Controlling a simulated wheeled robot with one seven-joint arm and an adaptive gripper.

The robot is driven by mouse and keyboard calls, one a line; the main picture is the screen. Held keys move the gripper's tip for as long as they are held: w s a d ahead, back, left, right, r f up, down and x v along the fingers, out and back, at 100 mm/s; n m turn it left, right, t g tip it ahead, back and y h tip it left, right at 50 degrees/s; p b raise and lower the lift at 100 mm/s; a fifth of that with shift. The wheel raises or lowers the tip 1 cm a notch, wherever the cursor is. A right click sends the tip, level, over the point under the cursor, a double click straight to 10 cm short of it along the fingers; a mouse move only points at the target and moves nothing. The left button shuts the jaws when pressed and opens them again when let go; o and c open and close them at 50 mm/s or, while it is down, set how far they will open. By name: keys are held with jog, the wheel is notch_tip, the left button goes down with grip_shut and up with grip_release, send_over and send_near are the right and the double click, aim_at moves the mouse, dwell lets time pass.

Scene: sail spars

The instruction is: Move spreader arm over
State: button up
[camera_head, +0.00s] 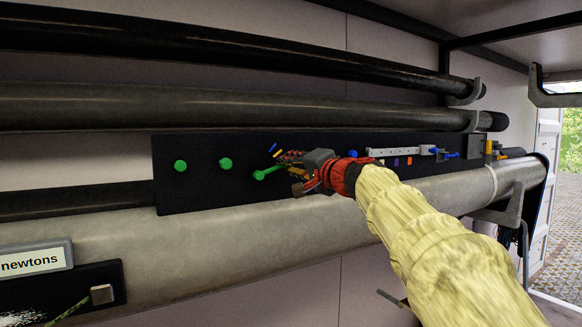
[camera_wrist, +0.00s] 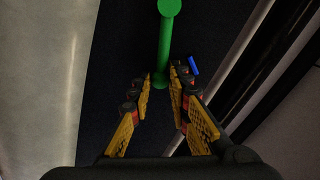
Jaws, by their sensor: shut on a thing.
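A green rod with a round knob, which I take for the spreader arm (camera_head: 265,173), stands out from a long black board (camera_head: 200,193) in the head view. In the wrist view the green rod (camera_wrist: 165,42) runs from its knob at the top down between my fingers. My gripper (camera_head: 289,167) is shut on the rod's lower end; its yellow-padded fingers (camera_wrist: 160,80) lie on both sides of it. The fingers partly hide behind my wrist in the head view. Two more green knobs, one farther left (camera_head: 180,165) and one nearer (camera_head: 225,163), sit on the board.
A small blue piece (camera_wrist: 193,66) lies just right of my fingers. A white strip (camera_head: 394,152) with blue parts is on the board's right.

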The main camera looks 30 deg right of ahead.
aim_at(272, 148)
jog(key=shift+a+r, duration=0.1)
jog(key=shift+r, duration=0.1)
jog(key=shift+o, duration=0.2)
jog(key=shift+s+a+r+p, duration=0.1)
jog(key=shift+a+r+p, duration=0.15)
jog(key=shift+r+p, duration=0.25)
jog(key=shift+a+r+p, duration=0.2)
jog(key=shift+r+p, duration=0.15)
jog(key=shift+r, duration=0.25)
jog(key=shift+c, duration=0.2)
jog(key=shift+a, duration=0.1)
jog(key=shift+o, duration=0.2)
jog(key=shift+a+r+p, duration=0.6)
jog(key=shift+a+r, duration=0.2)
jog(key=shift+r, duration=0.15)
jog(key=shift+c, duration=0.2)
jog(key=o, duration=1)
jog(key=shift+f, duration=0.1)
jog(key=shift+c, duration=0.2)
